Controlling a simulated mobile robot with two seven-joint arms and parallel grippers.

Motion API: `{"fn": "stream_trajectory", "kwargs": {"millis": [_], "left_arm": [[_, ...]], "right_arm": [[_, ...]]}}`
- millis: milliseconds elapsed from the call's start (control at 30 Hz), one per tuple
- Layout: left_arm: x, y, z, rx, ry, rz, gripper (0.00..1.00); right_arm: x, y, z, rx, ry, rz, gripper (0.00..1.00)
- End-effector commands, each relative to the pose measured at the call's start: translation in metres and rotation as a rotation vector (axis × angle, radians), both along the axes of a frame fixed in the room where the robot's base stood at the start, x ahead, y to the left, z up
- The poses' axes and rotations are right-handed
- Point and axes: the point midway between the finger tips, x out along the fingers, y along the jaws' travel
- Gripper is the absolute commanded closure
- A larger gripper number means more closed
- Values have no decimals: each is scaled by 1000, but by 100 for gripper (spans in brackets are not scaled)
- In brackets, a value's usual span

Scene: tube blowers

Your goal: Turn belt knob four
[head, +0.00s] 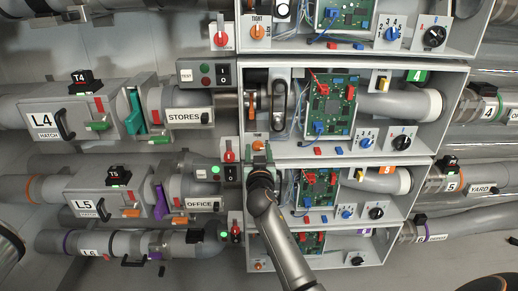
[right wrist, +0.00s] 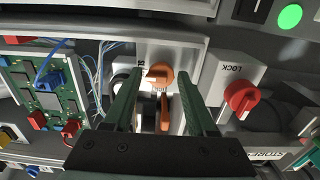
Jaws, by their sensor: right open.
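The orange knob of row four (head: 258,146) sits at the lower left of the box marked with a green 4, on a pale plate. It shows in the right wrist view (right wrist: 160,76) beside lettering that is partly hidden. My right gripper (head: 259,157) is open just below and in front of it in the head view. In the right wrist view, the green fingers of my right gripper (right wrist: 158,80) stand either side of the knob, with gaps visible. Whether the tips reach the knob's depth is unclear. My left gripper is not in view.
A red knob (right wrist: 241,97) marked LOCK is right of the fingers in the right wrist view. An orange lever (right wrist: 165,110) shows between the fingers. A circuit board (right wrist: 45,95) and loose wires are at left. Row five's box (head: 415,170) lies below, partly behind my right arm.

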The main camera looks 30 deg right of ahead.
Motion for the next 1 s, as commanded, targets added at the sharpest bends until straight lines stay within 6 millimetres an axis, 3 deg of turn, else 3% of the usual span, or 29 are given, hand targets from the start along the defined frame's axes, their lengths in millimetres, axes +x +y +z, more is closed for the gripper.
{"fn": "stream_trajectory", "kwargs": {"millis": [267,767,1000], "left_arm": [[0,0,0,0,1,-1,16],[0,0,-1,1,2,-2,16],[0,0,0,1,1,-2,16]], "right_arm": [[0,0,0,0,0,0,43],[0,0,0,0,0,0,98],[0,0,0,-3,1,0,100]]}}
